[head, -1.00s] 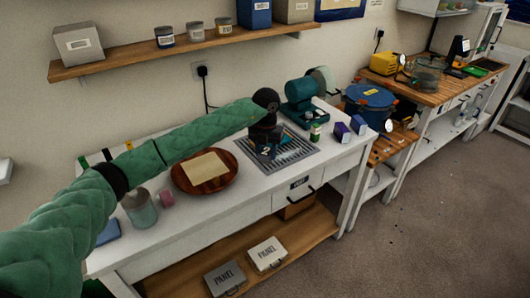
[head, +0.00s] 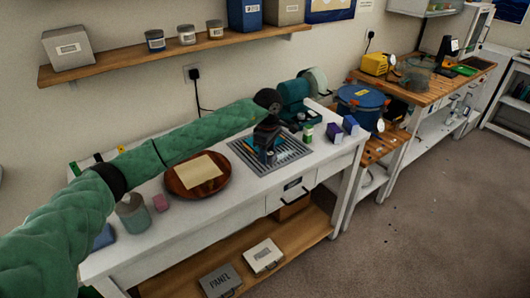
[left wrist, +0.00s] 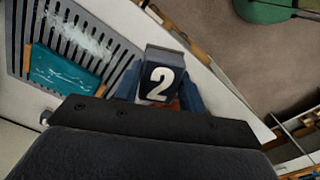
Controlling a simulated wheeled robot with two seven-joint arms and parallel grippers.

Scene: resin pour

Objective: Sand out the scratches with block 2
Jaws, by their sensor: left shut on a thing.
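My left gripper (head: 267,136) is over the slatted metal grille (head: 293,152) on the white bench. It is shut on block 2 (left wrist: 160,80), a dark block with a large white "2", seen between the fingers in the left wrist view. A teal piece with pale scratch marks (left wrist: 65,72) lies on the grille, to the left of the block in that view. A whitish powdery smear (left wrist: 78,40) shows on the grille beside it. In the head view the gripper hides most of the block and the teal piece. I cannot tell whether the block touches anything. My right gripper is out of view.
A round wooden tray (head: 177,190) with a tan sheet (head: 198,173) stands left of the grille. A purple box (head: 334,132), a bluish box (head: 350,125) and a green-and-white bottle (head: 307,132) stand at its right. A teal machine (head: 293,98) is behind.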

